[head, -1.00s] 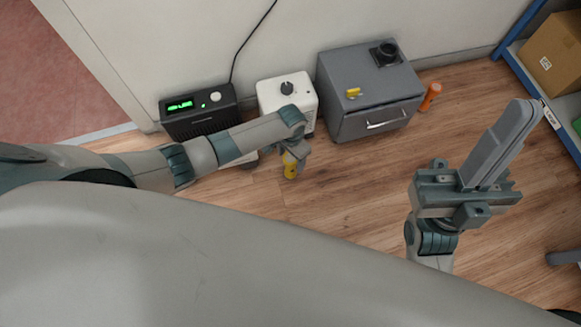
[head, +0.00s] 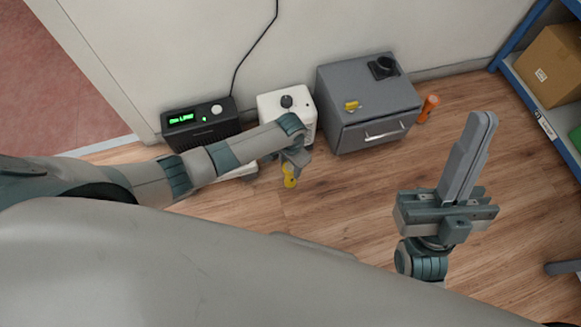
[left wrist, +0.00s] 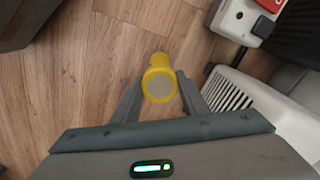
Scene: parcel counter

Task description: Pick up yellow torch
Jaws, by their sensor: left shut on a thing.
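The yellow torch (head: 289,181) is at my left gripper (head: 291,168), in front of the white box. In the left wrist view the torch (left wrist: 158,82) shows nearly end-on, with its pale round face towards the camera. It sits between the two fingers of my left gripper (left wrist: 157,92), which is shut on it. The wood floor shows behind it; its height above the floor is hard to tell. My right gripper (head: 470,150) is far to the right, over bare floor, with its fingers together and nothing visible between them.
A black box with a green display (head: 198,125), a white box with a dark knob (head: 290,103) and a grey drawer cabinet (head: 365,105) line the wall. A small yellow item (head: 351,105) lies on the cabinet. An orange object (head: 429,104) stands beside it. Shelves (head: 545,110) stand right.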

